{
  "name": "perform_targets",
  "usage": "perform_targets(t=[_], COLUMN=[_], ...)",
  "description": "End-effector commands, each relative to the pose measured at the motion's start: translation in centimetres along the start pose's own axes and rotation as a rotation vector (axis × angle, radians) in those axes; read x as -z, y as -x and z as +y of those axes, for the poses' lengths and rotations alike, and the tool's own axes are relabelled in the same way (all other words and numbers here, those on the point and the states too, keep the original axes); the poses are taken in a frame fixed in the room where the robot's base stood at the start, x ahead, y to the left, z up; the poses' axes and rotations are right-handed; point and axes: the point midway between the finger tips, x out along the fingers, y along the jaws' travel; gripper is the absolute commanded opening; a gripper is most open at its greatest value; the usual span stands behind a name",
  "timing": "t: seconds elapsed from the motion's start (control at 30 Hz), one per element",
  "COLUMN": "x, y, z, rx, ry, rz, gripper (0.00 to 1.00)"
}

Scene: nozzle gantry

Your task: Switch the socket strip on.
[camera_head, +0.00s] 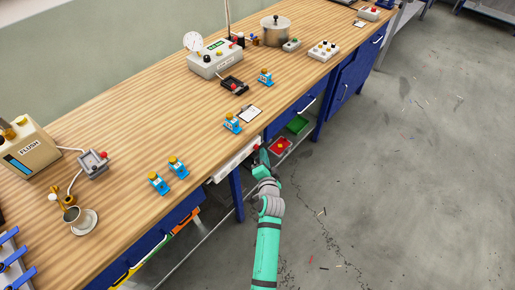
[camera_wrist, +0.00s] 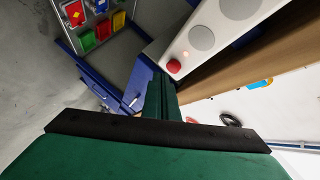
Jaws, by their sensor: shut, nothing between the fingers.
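The white socket strip (camera_head: 236,160) runs along the front edge of the wooden bench. In the wrist view the strip (camera_wrist: 204,22) shows round grey sockets, a red button (camera_wrist: 173,66) near its end and a small light beside the button that looks lit reddish. My gripper (camera_head: 263,156) is shut and empty at the strip's right end. In the wrist view its dark green fingers (camera_wrist: 160,84) point toward the red button, with the tips just below it in the picture. I cannot tell whether they touch it.
Blue drawers (camera_head: 355,72) sit under the bench. Red (camera_head: 280,146) and green (camera_head: 298,124) bins are on a low shelf near my gripper. The floor (camera_head: 400,180) to the right is mostly free.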

Motion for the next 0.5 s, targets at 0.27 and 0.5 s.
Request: perform_targets(t=[0.27,0.5], x=[0.8,1.8], y=[1.1,2.5], z=[0.8,1.8], rx=[-0.001,0.000], ry=[-0.002,-0.001], rz=[0.001,0.000], gripper=[0.00,0.00])
